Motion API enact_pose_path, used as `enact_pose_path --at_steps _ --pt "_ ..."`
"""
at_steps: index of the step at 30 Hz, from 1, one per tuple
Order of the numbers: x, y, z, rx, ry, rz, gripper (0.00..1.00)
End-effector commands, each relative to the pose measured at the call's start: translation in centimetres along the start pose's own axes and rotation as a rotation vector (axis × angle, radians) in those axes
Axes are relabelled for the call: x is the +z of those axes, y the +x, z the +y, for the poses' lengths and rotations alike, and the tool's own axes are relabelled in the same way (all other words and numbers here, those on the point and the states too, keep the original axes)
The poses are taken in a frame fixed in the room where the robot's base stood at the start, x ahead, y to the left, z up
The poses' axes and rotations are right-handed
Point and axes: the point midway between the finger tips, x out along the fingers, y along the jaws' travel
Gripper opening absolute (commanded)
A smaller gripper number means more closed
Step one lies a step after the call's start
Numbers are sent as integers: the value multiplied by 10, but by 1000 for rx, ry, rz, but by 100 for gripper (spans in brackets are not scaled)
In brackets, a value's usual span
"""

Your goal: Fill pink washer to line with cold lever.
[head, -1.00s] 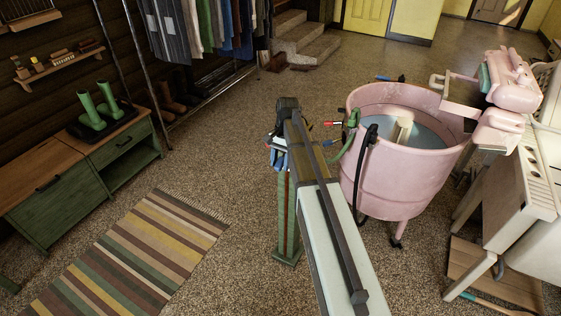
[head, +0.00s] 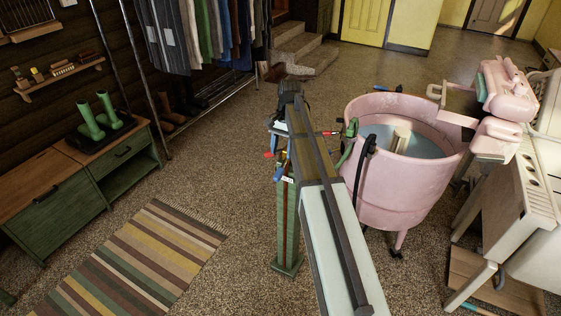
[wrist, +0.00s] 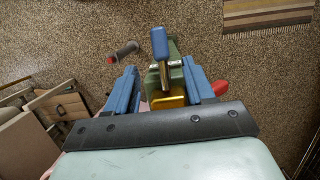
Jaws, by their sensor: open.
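The pink washer (head: 400,175) stands right of my arm in the head view, with pale water (head: 425,143) and a cream agitator post inside. I cannot make out a fill line. A green stand (head: 288,230) with a red stripe rises below my arm's end. In the wrist view a blue lever (wrist: 159,42) sits on a green tap body (wrist: 175,76) with brass below. A red lever (wrist: 220,88) shows to its right. My gripper (wrist: 160,68) is open, its blue fingers on either side of the green tap body. Whether they touch it I cannot tell.
A green hose (head: 349,143) and a black hose (head: 366,155) hang at the washer's rim. A pink wringer (head: 505,95) stands at the right. A striped rug (head: 130,260) and green cabinet (head: 70,190) are at the left. Floor between is clear.

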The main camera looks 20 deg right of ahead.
Motion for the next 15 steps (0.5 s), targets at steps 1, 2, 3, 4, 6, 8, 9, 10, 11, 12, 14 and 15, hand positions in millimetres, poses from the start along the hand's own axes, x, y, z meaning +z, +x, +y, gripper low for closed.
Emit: enact_pose_path --at_steps 1,2,3,4,6,8,9,10,11,12,14,15 --pt "-2 -10 -1 -1 0 2 53" --pt "-1 -14 -1 -1 0 1 53" --pt "-1 -20 -1 -1 0 1 53" --pt "-1 -24 -1 -1 0 1 53" --pt "-1 -32 -1 -1 0 1 53" --pt "-1 -37 0 -1 0 0 53" --pt "-1 -40 0 0 0 0 53" --pt "-1 -42 0 0 0 0 53" --pt "0 -44 0 0 0 0 53" --pt "0 -45 0 0 0 0 53" --pt "0 -47 0 0 0 0 53" --pt "0 -47 0 0 0 -1 53"
